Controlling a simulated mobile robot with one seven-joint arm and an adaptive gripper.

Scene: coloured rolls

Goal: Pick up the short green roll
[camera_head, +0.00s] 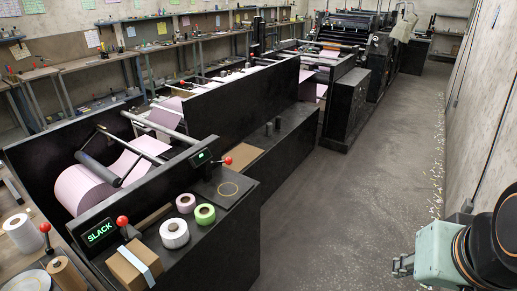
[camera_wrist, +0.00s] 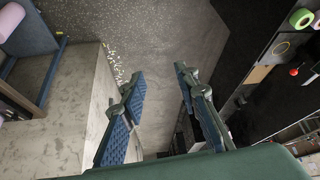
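The short green roll (camera_head: 205,214) lies on the black machine's near ledge, its pale core facing up. A pink roll (camera_head: 185,203) and a larger white roll (camera_head: 174,233) lie close beside it. The green roll also shows at the top right corner of the wrist view (camera_wrist: 302,18). My gripper (camera_head: 403,265) is at the lower right of the head view, over the floor and well away from the rolls. In the wrist view my gripper (camera_wrist: 160,80) has its two blue-padded fingers apart with nothing between them.
Red-knobbed levers (camera_head: 122,222) and (camera_head: 228,161), a cardboard box (camera_head: 133,265) and a black plate with a yellow ring (camera_head: 229,188) stand around the rolls. The machine's paper web (camera_head: 110,178) lies behind. Grey floor (camera_head: 350,210) is clear between machine and arm.

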